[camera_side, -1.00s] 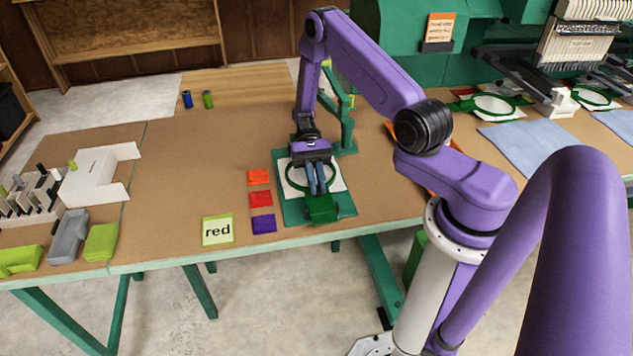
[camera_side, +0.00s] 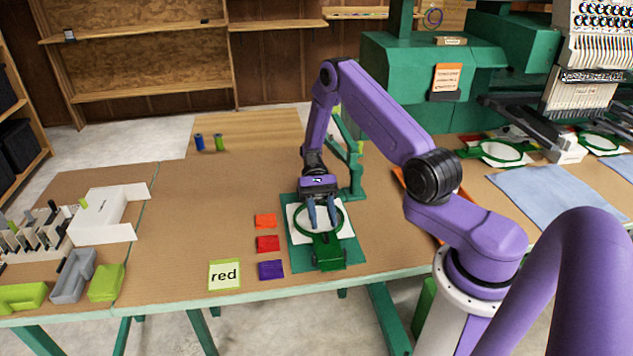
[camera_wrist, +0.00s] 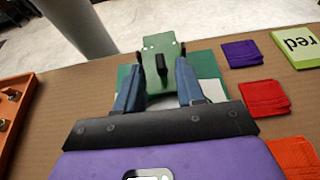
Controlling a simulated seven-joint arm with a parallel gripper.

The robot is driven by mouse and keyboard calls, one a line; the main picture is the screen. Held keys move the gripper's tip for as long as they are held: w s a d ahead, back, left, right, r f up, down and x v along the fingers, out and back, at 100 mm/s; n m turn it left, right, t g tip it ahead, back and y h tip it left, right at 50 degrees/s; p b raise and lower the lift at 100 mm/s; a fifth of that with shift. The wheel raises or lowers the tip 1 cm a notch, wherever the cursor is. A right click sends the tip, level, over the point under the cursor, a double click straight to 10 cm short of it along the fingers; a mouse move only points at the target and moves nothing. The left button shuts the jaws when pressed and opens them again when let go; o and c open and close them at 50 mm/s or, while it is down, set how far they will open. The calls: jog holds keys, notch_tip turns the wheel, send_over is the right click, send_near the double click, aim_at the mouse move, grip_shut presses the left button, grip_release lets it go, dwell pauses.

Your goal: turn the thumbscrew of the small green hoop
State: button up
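The small green hoop (camera_side: 297,226) lies on white cloth over a dark green board (camera_side: 298,262) near the table's front edge. Its green clamp block (camera_side: 328,252) faces the front edge. In the wrist view, the green block (camera_wrist: 160,48) carries a dark upright piece (camera_wrist: 162,66), which may be the thumbscrew. My gripper (camera_side: 323,226) is over the hoop, pointing down, with its two blue fingers apart. In the wrist view my gripper (camera_wrist: 158,88) has one finger on either side of the block's line, with nothing visibly held. Whether the fingertips touch anything is unclear.
Orange, red and purple cloth squares (camera_side: 268,244) and a "red" card (camera_side: 225,275) lie left of the board. A green stand (camera_side: 354,170) rises close behind the hoop. An orange tray (camera_wrist: 14,110) is on the other side. The table's left middle is clear.

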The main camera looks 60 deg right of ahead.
jog(key=v, duration=1.4)
jog(key=s+a+r+n+t+h, duration=0.1)
jog(key=s+a+r+n+h, duration=0.3)
jog(key=a, duration=0.5)
jog(key=s+a+r+n+t+h, duration=0.1)
jog(key=s+a+r+n+h, duration=0.2)
jog(key=a+r+n+h, duration=0.4)
jog(key=s+a+n+t, duration=0.1)
jog(key=s+n+t, duration=0.2)
jog(key=s, duration=0.8)
jog(key=s+a+r+n+t+y, duration=0.1)
jog(key=s+a+n+t, duration=0.1)
jog(key=s+n+t, duration=0.2)
jog(key=s+n, duration=0.3)
jog(key=s, duration=0.4)
jog(key=shift+n+t+y, duration=0.3)
jog(key=shift+n, duration=0.1)
jog(key=shift+a+r, duration=0.1)
jog(key=shift+a, duration=0.05)
